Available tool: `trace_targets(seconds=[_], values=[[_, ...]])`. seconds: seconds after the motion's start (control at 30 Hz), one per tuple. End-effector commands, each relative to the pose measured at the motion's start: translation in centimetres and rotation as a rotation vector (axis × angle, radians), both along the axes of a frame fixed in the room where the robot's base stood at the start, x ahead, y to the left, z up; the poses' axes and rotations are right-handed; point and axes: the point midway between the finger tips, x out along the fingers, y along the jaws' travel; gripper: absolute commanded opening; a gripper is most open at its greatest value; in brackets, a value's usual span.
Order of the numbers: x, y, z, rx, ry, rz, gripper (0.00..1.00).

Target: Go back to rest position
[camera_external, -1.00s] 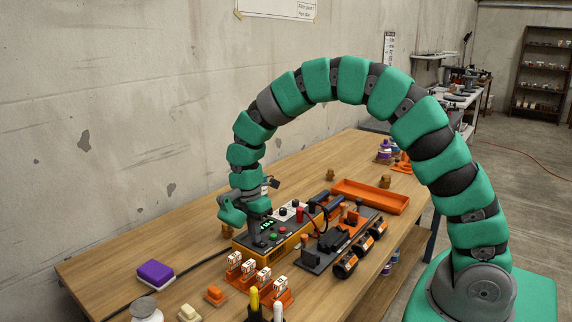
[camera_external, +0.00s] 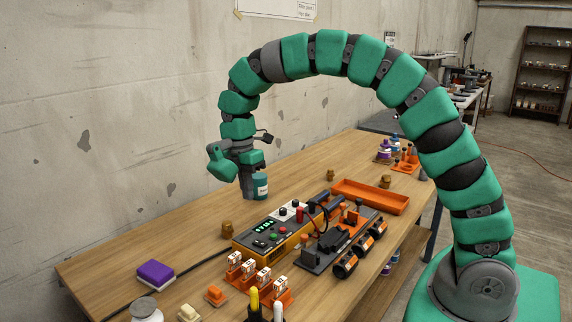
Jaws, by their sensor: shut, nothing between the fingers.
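My gripper (camera_external: 247,195) points down at the end of the green arm. It hangs in the air above the left part of the wooden table, behind and above the yellow control box (camera_external: 262,249). Its fingers are shut and small in this view, and I see nothing held. A teal cylinder with a pale label (camera_external: 261,187) shows right beside the gripper; I cannot tell whether it stands on the table behind or belongs to my arm. The arm arches high over the table from its base at the lower right.
Below the arm are an orange tray (camera_external: 369,196), a fixture with black cylinders (camera_external: 345,265) and several orange-based modules (camera_external: 264,276). A purple-topped block (camera_external: 155,274) lies at the left. The concrete wall (camera_external: 110,130) is behind. The table's left part is mostly clear.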

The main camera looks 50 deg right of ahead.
Motion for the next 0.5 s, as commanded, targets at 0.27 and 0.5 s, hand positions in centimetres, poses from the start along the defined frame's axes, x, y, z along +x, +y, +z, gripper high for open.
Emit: trace_targets(seconds=[0.27, 0.5], values=[[0.2, 0.0, 1.4, 0.001, -0.007, -0.005, 0.0], [1.4, -0.7, 6.6, 0.029, -0.167, -0.172, 0.0]])
